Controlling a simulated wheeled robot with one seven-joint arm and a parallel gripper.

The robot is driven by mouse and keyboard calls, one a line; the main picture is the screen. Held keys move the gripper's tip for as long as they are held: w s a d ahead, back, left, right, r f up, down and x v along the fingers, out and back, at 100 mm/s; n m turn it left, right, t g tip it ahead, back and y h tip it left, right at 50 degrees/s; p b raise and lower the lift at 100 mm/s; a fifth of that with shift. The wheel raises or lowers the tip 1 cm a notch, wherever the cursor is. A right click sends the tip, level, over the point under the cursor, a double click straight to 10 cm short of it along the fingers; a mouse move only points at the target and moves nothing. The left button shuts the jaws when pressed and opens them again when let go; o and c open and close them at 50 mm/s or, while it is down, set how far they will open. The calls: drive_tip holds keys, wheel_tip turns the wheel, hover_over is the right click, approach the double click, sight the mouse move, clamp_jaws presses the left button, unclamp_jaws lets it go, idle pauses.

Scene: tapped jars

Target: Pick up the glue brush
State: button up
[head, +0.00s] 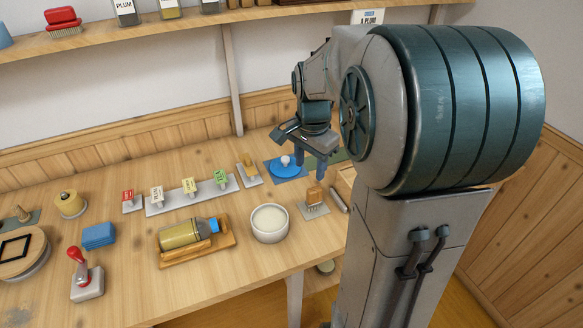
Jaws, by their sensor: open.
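A small tan wooden piece (315,195) stands on a grey, comb-edged base at the table's front right, beside a white bowl of pale paste (270,222). It may be the glue brush, but it is too small to be sure. My gripper (309,168) points down with its fingers apart and nothing visible between them. It is behind the tan piece in the picture, near a round blue disc with a white knob (285,168). My arm hides part of the table's right end.
A grey rod (338,200) lies right of the tan piece. A bottle on a wooden cradle (196,240), blue pads (98,236) and a red-handled stamp (84,275) stand to the left. A tag rack (190,195) is behind. A shelf (150,40) runs above.

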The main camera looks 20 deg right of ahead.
sight(315, 189)
drive_tip(key=w+d+f+m, duration=0.1)
drive_tip(key=f, duration=0.3)
drive_tip(key=w+d+f+m, duration=0.1)
drive_tip(key=d+f+m, duration=0.1)
drive_tip(key=f, duration=0.1)
drive_tip(key=w+d+f+m, duration=0.1)
drive_tip(key=w+d+f, duration=0.1)
drive_tip(key=f, duration=0.2)
drive_tip(key=shift+f+g, duration=0.35)
drive_tip(key=shift+g, duration=0.05)
drive_tip(key=f, duration=0.2)
drive_tip(key=a+f, duration=0.1)
drive_tip(key=f, duration=0.1)
drive_tip(key=shift+f, duration=0.6)
clamp_jaws()
